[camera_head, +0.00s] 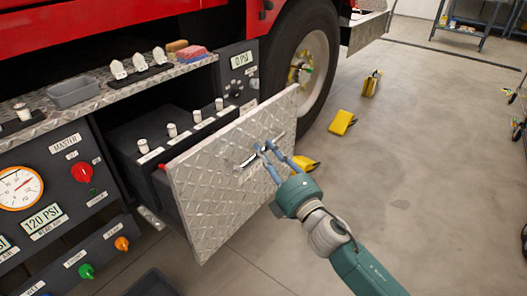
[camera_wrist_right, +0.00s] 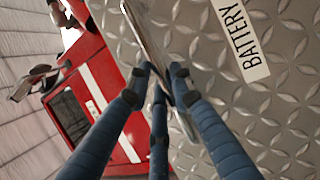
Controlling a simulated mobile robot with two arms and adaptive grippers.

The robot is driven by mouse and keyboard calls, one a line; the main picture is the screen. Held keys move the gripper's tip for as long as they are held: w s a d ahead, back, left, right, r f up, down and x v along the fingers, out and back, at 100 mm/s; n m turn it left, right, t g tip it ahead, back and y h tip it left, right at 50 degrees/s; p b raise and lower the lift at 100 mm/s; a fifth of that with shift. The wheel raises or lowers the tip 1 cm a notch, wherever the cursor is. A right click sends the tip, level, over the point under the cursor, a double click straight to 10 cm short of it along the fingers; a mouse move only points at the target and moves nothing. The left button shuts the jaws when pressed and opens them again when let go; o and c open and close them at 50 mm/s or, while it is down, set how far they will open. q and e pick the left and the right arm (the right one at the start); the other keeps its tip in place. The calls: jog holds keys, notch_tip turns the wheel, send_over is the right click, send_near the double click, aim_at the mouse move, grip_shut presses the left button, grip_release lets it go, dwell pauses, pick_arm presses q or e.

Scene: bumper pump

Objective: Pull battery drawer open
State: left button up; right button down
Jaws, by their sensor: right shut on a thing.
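The battery drawer has a diamond-plate front (camera_head: 205,205) and stands out from the dark compartment under the truck's shelf, with dark battery boxes behind it. In the right wrist view its plate (camera_wrist_right: 285,110) carries a white label (camera_wrist_right: 240,40) reading BATTERY. My right gripper (camera_head: 263,153) is at the bar handle (camera_head: 247,160) on the drawer front. In the right wrist view the gripper's fingers (camera_wrist_right: 165,85) are closed around the metal handle (camera_wrist_right: 146,40). My left gripper is not in view.
A truck wheel (camera_head: 310,60) stands behind the drawer. Yellow wheel chocks (camera_head: 342,122) lie on the floor. A panel with a gauge (camera_head: 20,187) and colored knobs is at left. A grey bin (camera_head: 73,92) sits on the shelf. The floor at right is mostly clear.

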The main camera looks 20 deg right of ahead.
jog(key=shift+w+d+r, duration=0.1)
jog(key=shift+d+r, duration=0.2)
jog(key=shift+d, duration=0.05)
jog(key=c, duration=1.6)
grip_release()
jog(key=shift+o, duration=0.3)
jog(key=shift+f, duration=0.1)
jog(key=shift+s+f, duration=0.1)
jog(key=shift+s, duration=0.1)
jog(key=v, duration=1.1)
jog(key=shift+s, duration=0.4)
